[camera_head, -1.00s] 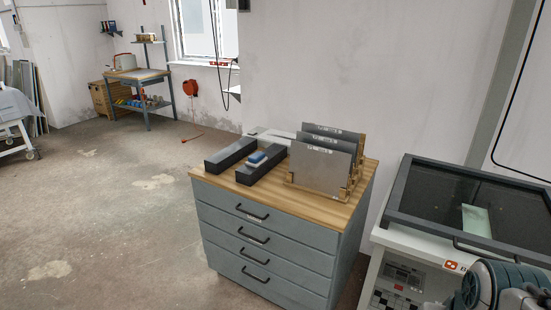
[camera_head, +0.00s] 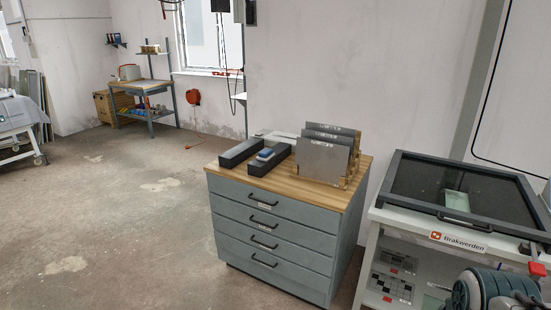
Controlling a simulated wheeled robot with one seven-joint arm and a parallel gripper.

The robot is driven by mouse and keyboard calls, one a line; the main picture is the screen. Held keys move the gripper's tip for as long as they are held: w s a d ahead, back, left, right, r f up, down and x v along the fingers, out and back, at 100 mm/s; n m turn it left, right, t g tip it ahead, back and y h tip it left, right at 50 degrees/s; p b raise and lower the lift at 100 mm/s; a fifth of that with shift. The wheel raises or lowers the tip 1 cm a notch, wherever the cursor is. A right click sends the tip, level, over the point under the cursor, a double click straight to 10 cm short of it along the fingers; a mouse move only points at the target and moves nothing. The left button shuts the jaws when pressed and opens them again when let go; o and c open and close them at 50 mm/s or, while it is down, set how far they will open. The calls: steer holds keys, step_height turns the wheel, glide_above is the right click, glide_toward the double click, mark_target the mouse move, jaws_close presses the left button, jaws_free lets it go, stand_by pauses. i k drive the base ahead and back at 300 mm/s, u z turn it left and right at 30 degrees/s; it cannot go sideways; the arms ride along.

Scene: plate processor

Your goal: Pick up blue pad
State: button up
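The blue pad (camera_head: 265,154) lies on top of the right one of two dark grey trays or blocks on the wooden top of a grey drawer cabinet (camera_head: 272,216). It is small in the picture, and its lower part is hard to make out. Part of my arm shows at the bottom right corner, in front of the white machine, well to the right of the pad and nearer the camera. My gripper's fingers are not in view.
Several metal plates (camera_head: 323,160) stand in a wooden rack right of the pad. A white machine with a dark glass lid (camera_head: 425,189) stands right of the cabinet. The floor (camera_head: 130,215) left of the cabinet is clear. A workbench (camera_head: 148,92) stands far back.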

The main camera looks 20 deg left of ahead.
mark_target(264, 155)
steer(key=u, duration=0.65)
steer(key=i, duration=0.65)
steer(key=u, duration=1.3)
steer(key=i, duration=2.5)
steer(key=z, duration=1.45)
steer(key=i, duration=0.5)
steer(key=z, duration=0.35)
